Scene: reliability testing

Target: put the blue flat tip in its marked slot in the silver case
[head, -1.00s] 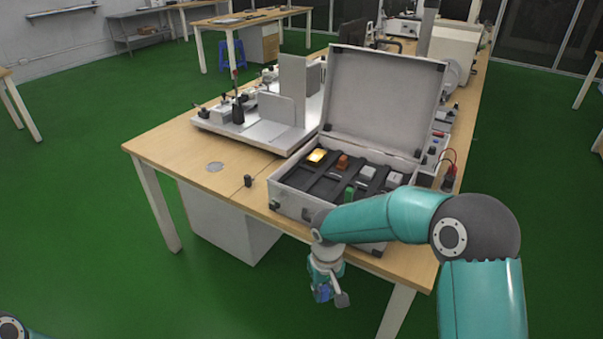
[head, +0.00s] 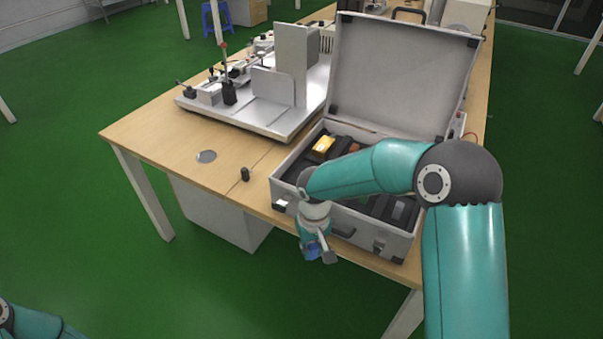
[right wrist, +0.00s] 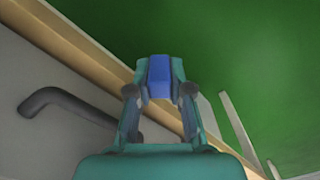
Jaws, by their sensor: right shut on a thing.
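The silver case (head: 375,234) stands open on the wooden table in the head view, its lid raised at the back. My right forearm crosses in front of its dark slotted inside and hides much of it, so I cannot make out the marked slot. My right gripper (head: 316,253) hangs just in front of the case's front wall, pointing down. In the right wrist view my right gripper (right wrist: 159,88) is shut on the blue flat tip (right wrist: 159,75). My left gripper is out of view; only part of my left arm shows at the lower left.
A small black peg (head: 245,174) stands on the table (head: 170,150). The table's front left is mostly clear.

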